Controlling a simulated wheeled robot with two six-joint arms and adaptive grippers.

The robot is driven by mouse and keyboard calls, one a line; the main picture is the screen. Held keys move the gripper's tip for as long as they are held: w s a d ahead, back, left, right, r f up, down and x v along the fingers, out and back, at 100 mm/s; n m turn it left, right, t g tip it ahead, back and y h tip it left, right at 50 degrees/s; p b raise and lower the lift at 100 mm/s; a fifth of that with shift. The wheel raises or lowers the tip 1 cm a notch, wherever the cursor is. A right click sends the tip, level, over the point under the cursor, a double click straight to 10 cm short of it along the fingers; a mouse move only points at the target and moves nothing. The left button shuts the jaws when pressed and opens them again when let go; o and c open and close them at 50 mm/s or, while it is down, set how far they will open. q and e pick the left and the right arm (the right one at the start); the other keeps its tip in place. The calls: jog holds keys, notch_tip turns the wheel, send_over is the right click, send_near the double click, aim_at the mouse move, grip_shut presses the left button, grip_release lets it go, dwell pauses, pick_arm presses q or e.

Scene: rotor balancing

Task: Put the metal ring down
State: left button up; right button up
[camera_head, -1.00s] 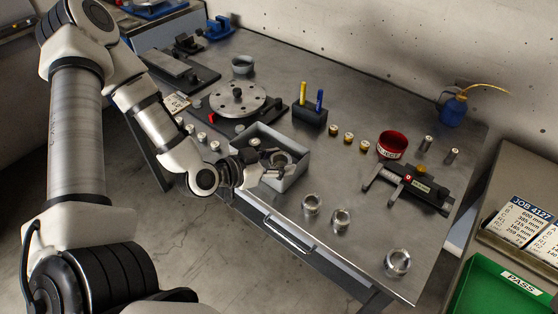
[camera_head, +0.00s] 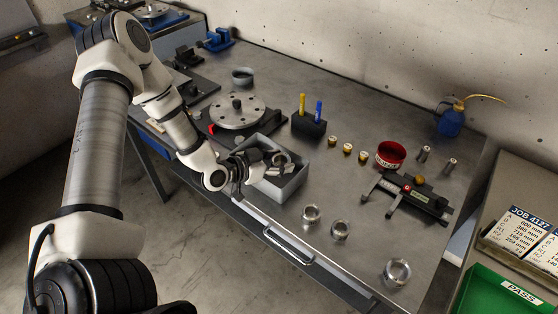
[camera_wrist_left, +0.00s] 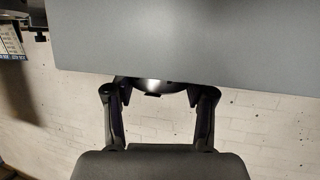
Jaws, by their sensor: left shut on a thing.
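My left gripper (camera_head: 275,165) is shut on a metal ring (camera_head: 284,158), above the open grey bin (camera_head: 293,186) on the workbench. From this angle I cannot tell how high the ring is over the bin. In the left wrist view the ring (camera_wrist_left: 152,86) shows as a dark curved piece between the two fingers, partly hidden behind a flat grey surface. Several other metal rings stand at the bench's front, one of them the near-right ring (camera_head: 397,271). My right gripper is not in view.
A round drilled plate (camera_head: 238,113) is behind the bin. A pen block (camera_head: 309,126), brass pieces (camera_head: 347,148), a red ring-shaped holder (camera_head: 391,154) and a caliper-like gauge (camera_head: 409,194) stand to the right. A green PASS tray (camera_head: 490,295) is at lower right.

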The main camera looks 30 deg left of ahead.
pick_arm(q)
jog(key=shift+f, duration=0.5)
jog(key=o, duration=1.2)
jog(key=shift+r, duration=0.1)
jog(key=shift+o, duration=0.2)
jog(key=shift+r+p, duration=0.35)
jog(key=shift+r, duration=0.25)
jog(key=shift+s+a+r, duration=0.15)
jog(key=shift+r, duration=0.1)
jog(key=p+v, duration=0.7)
jog(key=v, duration=0.4)
jog(key=shift+s+p, duration=0.3)
jog(key=shift+p, duration=0.1)
